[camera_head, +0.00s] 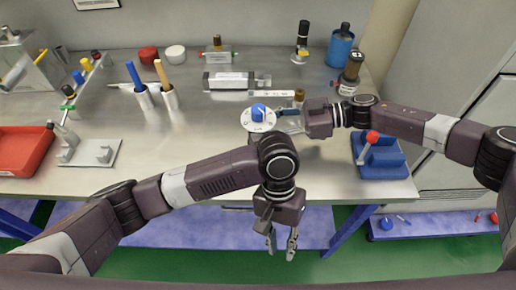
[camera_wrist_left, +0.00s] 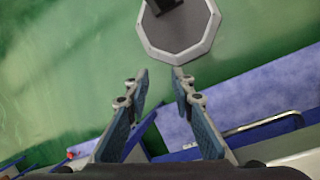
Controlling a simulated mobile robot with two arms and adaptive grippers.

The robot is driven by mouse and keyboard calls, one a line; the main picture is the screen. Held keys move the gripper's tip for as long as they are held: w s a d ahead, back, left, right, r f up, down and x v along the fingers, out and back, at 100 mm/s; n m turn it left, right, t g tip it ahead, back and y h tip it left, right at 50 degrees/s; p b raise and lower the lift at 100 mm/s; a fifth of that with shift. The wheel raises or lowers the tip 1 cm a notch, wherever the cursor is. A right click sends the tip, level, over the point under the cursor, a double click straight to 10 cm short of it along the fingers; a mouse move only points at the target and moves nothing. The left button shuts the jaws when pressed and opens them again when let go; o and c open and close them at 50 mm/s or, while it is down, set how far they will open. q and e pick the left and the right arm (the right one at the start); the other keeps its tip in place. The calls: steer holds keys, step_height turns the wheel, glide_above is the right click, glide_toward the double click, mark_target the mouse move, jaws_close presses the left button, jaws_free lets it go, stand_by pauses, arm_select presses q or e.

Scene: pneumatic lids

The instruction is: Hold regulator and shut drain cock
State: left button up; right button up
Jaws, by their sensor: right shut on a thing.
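The regulator appears to be the round white-topped piece with a blue knob (camera_head: 259,111) near the middle of the bench. My right gripper (camera_head: 283,117) reaches it from the right and is shut on its side. My left gripper (camera_head: 281,243) hangs in front of the bench's front edge, pointing down, open and empty. The left wrist view shows its two fingers (camera_wrist_left: 160,76) apart with nothing between them. I cannot make out the drain cock; my left wrist hides part of the bench just in front of the regulator.
A blue block with a red-knobbed lever (camera_head: 384,160) stands at the bench's right front. A grey bracket plate (camera_head: 90,153) and a red tray (camera_head: 22,150) are at left. Bottles and a grey bar (camera_head: 229,81) stand behind.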

arm_select(q)
steer(key=w+a+r+n+t+y, duration=0.1)
steer(key=w+a+r+n+t, duration=0.15)
steer(key=w+r+t, duration=0.45)
steer(key=w+a+r+n+t, duration=0.2)
steer(key=w+a+r, duration=0.1)
steer(key=w+r, duration=0.8)
steer(key=x, duration=1.1)
steer(key=shift+f, duration=0.15)
jaws_close()
